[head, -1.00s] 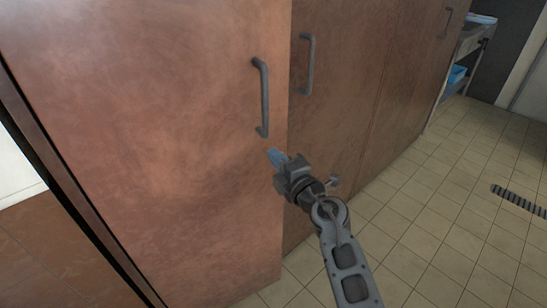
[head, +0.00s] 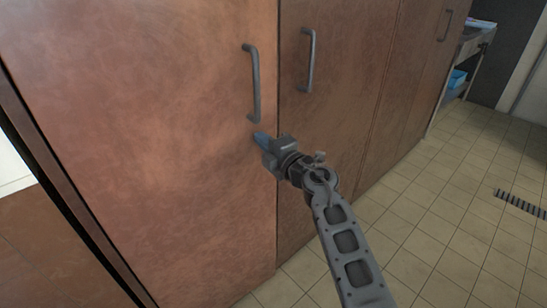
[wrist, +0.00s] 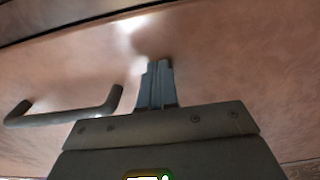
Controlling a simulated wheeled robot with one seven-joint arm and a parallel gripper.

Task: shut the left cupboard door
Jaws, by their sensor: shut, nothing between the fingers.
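The left cupboard door (head: 150,140) is a large reddish-brown panel with a grey bar handle (head: 253,85) near its right edge. It looks almost in line with the neighbouring door; I cannot tell whether a small gap is left. My gripper (head: 261,138) is shut and empty. Its fingertips are at the door face just below the handle, apparently touching it. In the wrist view the shut fingers (wrist: 157,75) point at the brown door face (wrist: 215,60), with the handle (wrist: 65,117) to their left.
The neighbouring door (head: 335,120) has its own handle (head: 307,60) and stands right of the left door. Tiled floor (head: 440,215) is open to the right, with a drain grate (head: 520,203). A metal shelf unit (head: 468,55) stands at the far right.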

